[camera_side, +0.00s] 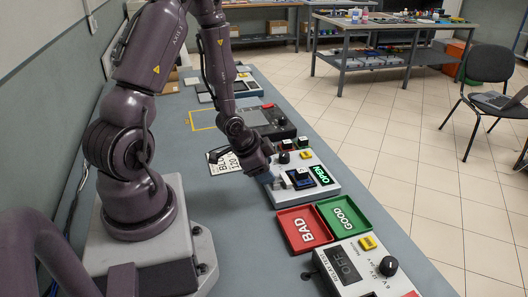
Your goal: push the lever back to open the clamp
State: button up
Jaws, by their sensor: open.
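A white clamp unit (322,192) sits on the grey bench, with a green display (320,173) reading OPEN. A dark blue and black part (301,176) stands on its top; I cannot tell at this size whether this is the clamp or its lever. My gripper (267,174) is at the unit's left edge, low over the bench. It is open, but its fingers are small and dark, and partly hidden by the wrist. I cannot tell whether it touches the unit. No hose is clearly visible in it.
A red BAD tray (281,219) and a green GOOD tray (361,225) lie in front of the unit. A white control box (350,262) with a black knob stands nearer. A printed white card (220,164) lies left of my gripper. A dark device (270,122) stands behind.

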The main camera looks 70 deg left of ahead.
jog(key=r, duration=0.6)
jog(key=shift+s, duration=0.35)
jog(key=shift+r, duration=1.15)
jog(key=shift+s+f+g, duration=0.15)
jog(key=shift+s+g, duration=0.1)
jog(key=shift+g, duration=0.05)
jog(key=s+r+n+g+y, duration=0.2)
jog(key=s+r+n+g, duration=0.2)
jog(key=s+r+n, duration=0.15)
jog(key=s+d+r+m+t+h, duration=0.1)
jog(key=d+r+m+t+h, duration=0.1)
jog(key=d+r, duration=1.2)
jog(key=shift+s+d+r+m+t+h, duration=0.2)
jog(key=shift+d+r+m+t+h, duration=0.25)
jog(key=shift+d+t, duration=0.6)
